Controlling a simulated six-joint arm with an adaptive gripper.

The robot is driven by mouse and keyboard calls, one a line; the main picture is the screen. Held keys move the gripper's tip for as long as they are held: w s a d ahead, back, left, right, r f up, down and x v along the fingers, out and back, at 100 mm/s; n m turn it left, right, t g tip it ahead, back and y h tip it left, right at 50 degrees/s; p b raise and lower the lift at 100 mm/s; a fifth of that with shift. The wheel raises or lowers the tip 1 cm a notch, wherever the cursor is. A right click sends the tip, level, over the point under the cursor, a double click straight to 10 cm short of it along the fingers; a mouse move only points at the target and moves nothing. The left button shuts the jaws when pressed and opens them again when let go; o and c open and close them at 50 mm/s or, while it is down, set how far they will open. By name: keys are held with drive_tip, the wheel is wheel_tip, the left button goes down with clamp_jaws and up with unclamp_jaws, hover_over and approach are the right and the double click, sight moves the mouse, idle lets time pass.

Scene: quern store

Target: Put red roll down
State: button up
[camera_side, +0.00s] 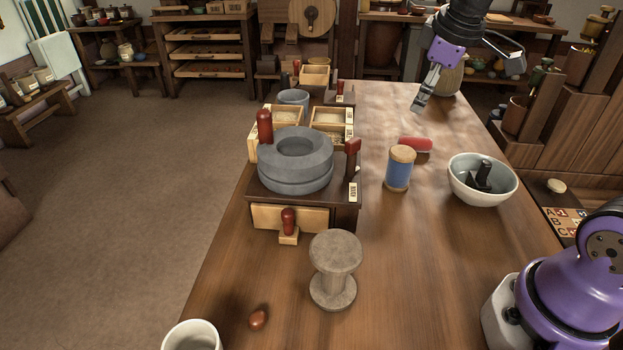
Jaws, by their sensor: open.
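The red roll (415,144) lies on its side on the wooden table, just behind the blue spool and left of the bowl. My gripper (418,106) hangs from the upper right, above and behind the red roll. Its fingers point down and to the left. It is open, with nothing seen between its fingers, and it is apart from the roll.
A blue spool (398,170) stands in front of the roll. A pale bowl (483,184) with a dark object inside is to the right. The table (440,260) has clear room at front right.

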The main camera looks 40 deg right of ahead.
drive_tip(key=s+a+f+m+t+y, duration=0.1)
drive_tip(key=s+a+m, duration=0.3)
drive_tip(key=s+a, duration=0.5)
drive_tip(key=shift+s+f+t, duration=0.4)
drive_tip(key=shift+s+f, duration=0.4)
drive_tip(key=shift+s, duration=0.05)
